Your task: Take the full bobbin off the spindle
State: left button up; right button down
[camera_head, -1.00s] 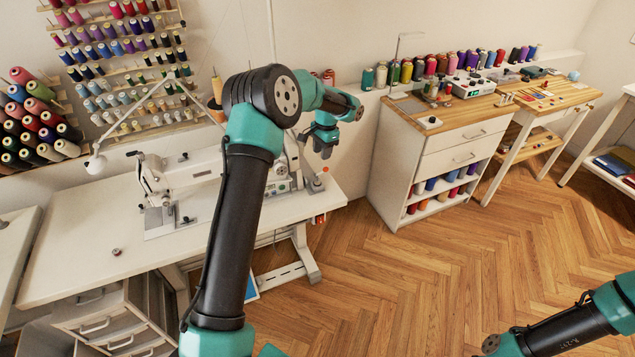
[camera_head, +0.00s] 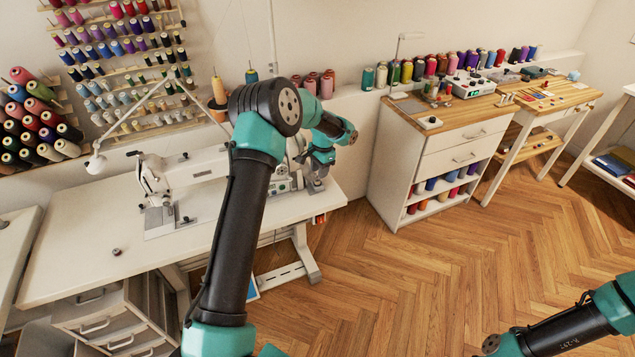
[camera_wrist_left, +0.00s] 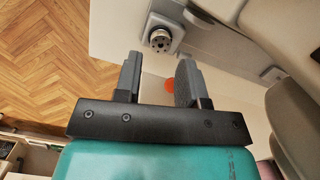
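My right gripper is out of view; only part of my right arm shows at lower right.
A small dark bobbin-like piece (camera_head: 117,252) lies on the white sewing table (camera_head: 75,235). An orange round part (camera_wrist_left: 170,85) shows between my left fingers. Thread cones (camera_head: 325,85) stand behind the machine. The wooden floor to the right is clear.

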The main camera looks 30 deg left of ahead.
aim_at(318, 181)
pick_arm(q)
jog(key=shift+s+a+f, duration=0.1)
jog(key=shift+s+f, duration=0.05)
jog(key=shift+f, duration=0.85)
jog(key=shift+s+a+f, duration=0.1)
jog(key=shift+s+f, duration=0.05)
jog(key=shift+f, duration=0.8)
jog(key=shift+c, duration=0.3)
jog(key=c, duration=0.6)
